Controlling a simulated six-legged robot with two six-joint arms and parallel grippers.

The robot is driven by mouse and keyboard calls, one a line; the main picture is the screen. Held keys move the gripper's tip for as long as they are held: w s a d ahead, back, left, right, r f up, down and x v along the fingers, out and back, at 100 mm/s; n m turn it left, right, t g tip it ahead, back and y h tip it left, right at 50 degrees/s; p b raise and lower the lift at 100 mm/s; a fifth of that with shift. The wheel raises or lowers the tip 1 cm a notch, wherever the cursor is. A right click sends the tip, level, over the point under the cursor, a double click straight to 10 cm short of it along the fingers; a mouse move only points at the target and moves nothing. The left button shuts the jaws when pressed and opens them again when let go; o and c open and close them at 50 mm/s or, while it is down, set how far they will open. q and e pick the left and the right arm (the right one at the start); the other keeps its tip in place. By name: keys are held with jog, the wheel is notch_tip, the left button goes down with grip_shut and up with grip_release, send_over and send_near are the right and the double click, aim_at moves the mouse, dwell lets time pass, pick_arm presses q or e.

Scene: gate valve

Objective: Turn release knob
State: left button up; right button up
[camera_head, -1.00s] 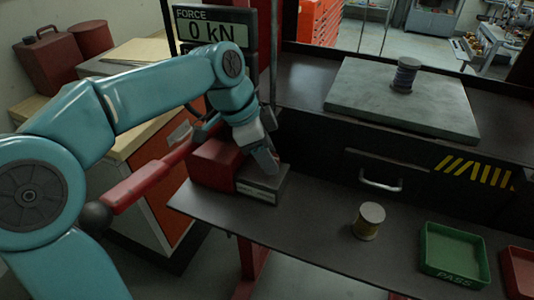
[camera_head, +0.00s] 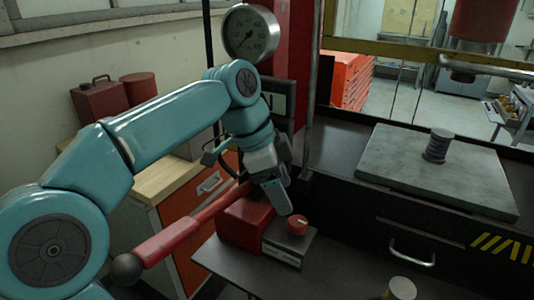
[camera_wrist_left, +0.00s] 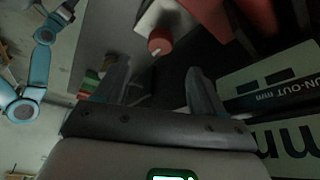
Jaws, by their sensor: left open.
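The red release knob (camera_head: 297,225) sits on top of a light grey block joined to a red pump body (camera_head: 245,222) on the dark bench. It has a pale pointer mark. My left gripper (camera_head: 284,207) is just above and behind the knob, pointing down, apart from it as far as I can tell. In the left wrist view the knob (camera_wrist_left: 160,43) shows beyond the gap between the two spread fingers of my left gripper (camera_wrist_left: 160,78). Nothing is between the fingers. My right gripper is not in view.
A red lever handle (camera_head: 190,228) extends left from the pump. A round gauge (camera_head: 250,33) and a display partly hidden by my arm are behind. A grey plate (camera_head: 430,175) carries a dark spool (camera_head: 438,146). A brass-coloured cylinder (camera_head: 402,289) stands at the bottom right.

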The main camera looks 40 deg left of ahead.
pick_arm(q)
jog(key=p+v, duration=0.1)
jog(key=v, duration=0.7)
dwell(0.4)
